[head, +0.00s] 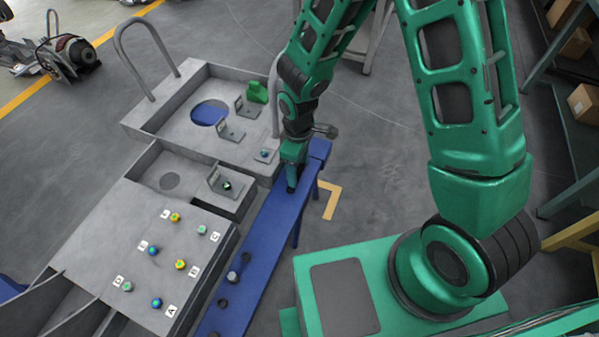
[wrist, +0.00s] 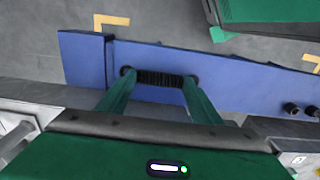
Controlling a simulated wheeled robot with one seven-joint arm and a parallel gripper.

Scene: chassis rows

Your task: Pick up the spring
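The spring (wrist: 158,79) is a dark ribbed coil lying crosswise in the wrist view, over the blue bench (wrist: 236,75). My gripper (wrist: 159,76) has its two green fingers wide apart, one at each end of the spring. The spring fills the gap between the dark fingertips. I cannot tell whether the fingers press on it or only stand around it. In the head view my gripper (head: 291,187) points down at the far part of the blue bench (head: 262,235), and the spring cannot be made out there.
A shelf with boxes (head: 583,103) stands at right. Grey floor lies beyond the bench.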

